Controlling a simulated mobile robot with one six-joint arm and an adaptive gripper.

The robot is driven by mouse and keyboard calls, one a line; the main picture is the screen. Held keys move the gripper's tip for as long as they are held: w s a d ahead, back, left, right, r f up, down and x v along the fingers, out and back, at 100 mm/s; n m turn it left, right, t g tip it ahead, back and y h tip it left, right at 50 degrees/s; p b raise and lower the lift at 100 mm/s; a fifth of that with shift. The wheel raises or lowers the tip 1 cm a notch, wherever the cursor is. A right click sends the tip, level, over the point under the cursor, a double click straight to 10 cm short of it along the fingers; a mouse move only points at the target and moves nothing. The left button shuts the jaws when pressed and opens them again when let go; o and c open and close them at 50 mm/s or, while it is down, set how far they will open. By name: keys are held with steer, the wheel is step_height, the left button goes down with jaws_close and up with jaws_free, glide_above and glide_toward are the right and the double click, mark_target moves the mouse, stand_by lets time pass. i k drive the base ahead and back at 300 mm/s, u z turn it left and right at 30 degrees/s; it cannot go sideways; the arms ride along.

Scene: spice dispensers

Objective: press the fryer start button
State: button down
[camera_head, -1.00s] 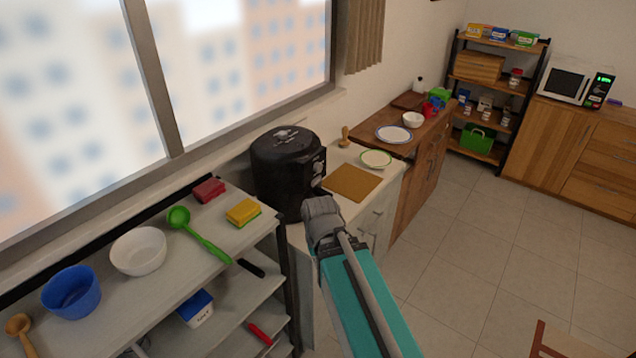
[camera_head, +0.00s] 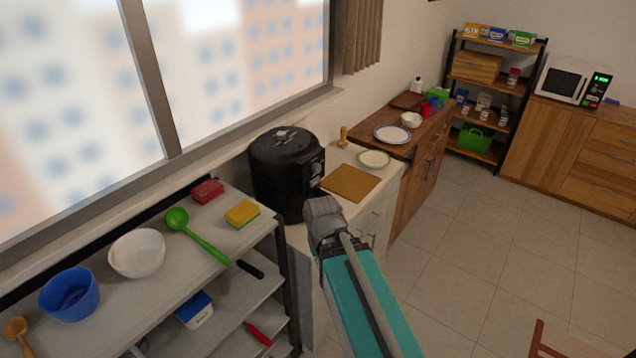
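The fryer (camera_head: 284,178) is a black, rounded appliance on the white counter, below the window. Its front panel (camera_head: 315,176) with pale markings and controls faces right; the start button is too small to make out. My teal arm reaches up from the bottom of the view. Its grey end, my gripper (camera_head: 323,208), is just right of and in front of the fryer's lower part in the picture. I cannot tell whether it touches the fryer. The fingers are not clearly visible, so I cannot tell if they are open.
A cutting board (camera_head: 351,183) and a green-rimmed plate (camera_head: 374,158) lie on the counter right of the fryer. A shelf (camera_head: 190,262) at left holds bowls, sponges and a green spoon (camera_head: 197,237). Floor (camera_head: 465,250) is clear at right.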

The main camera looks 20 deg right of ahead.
mark_target(317, 179)
steer(key=z, duration=1.75)
steer(key=k, duration=0.75)
steer(key=u, duration=0.65)
